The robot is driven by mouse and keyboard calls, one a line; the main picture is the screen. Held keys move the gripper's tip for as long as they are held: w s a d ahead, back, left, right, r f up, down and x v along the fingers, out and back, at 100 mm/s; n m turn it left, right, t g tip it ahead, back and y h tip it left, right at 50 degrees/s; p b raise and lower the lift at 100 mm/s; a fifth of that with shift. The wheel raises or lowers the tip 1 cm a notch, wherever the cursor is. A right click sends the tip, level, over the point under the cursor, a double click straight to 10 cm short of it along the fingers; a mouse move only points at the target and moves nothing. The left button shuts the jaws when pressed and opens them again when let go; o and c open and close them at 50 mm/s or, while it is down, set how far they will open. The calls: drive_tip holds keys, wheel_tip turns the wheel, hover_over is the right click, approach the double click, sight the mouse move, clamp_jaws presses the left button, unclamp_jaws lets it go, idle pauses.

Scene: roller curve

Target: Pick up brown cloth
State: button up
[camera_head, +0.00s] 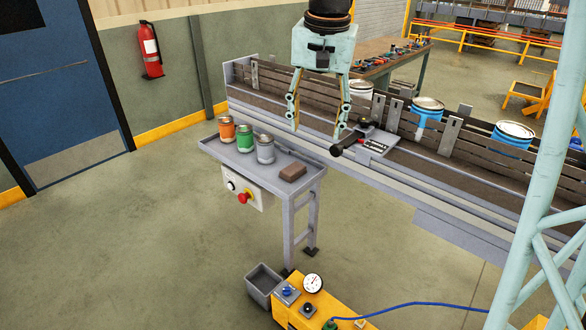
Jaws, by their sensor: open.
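The brown cloth (293,172) looks like a small folded brown block. It lies flat near the right front corner of the grey side shelf (240,171). My gripper (316,134) hangs down above the conveyor side, higher than the shelf and slightly to the right of the cloth in the picture. Its two fingers are spread apart with nothing between them. The cloth is fully in view and apart from the gripper.
Orange (227,130), green (245,139) and grey (265,149) cans stand left of the cloth. A black-handled tool (348,144) and a small tray (372,146) sit by the conveyor (450,174). Blue-and-white buckets (427,112) stand along it. A control box (240,190) hangs below the shelf.

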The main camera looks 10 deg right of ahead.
drive_tip(key=w+f+m+p, duration=0.1)
drive_tip(key=w+f+p, duration=0.2)
drive_tip(key=w, duration=0.4)
drive_tip(key=w+f+m+p, duration=0.1)
drive_tip(key=w+f+p, duration=0.15)
drive_tip(key=w, duration=0.45)
drive_tip(key=m+g+p, duration=0.2)
drive_tip(key=m+p, duration=0.1)
drive_tip(key=p, duration=0.4)
hover_over(293, 168)
wheel_tip(293, 168, down, 13)
drive_tip(key=shift+a, duration=0.15)
drive_tip(key=shift+f+p, duration=0.55)
drive_tip(key=shift+f, duration=3.8)
drive_tip(key=shift+s+f+p, duration=0.1)
drive_tip(key=shift+f+p, duration=0.4)
drive_tip(key=shift+f, duration=2.05)
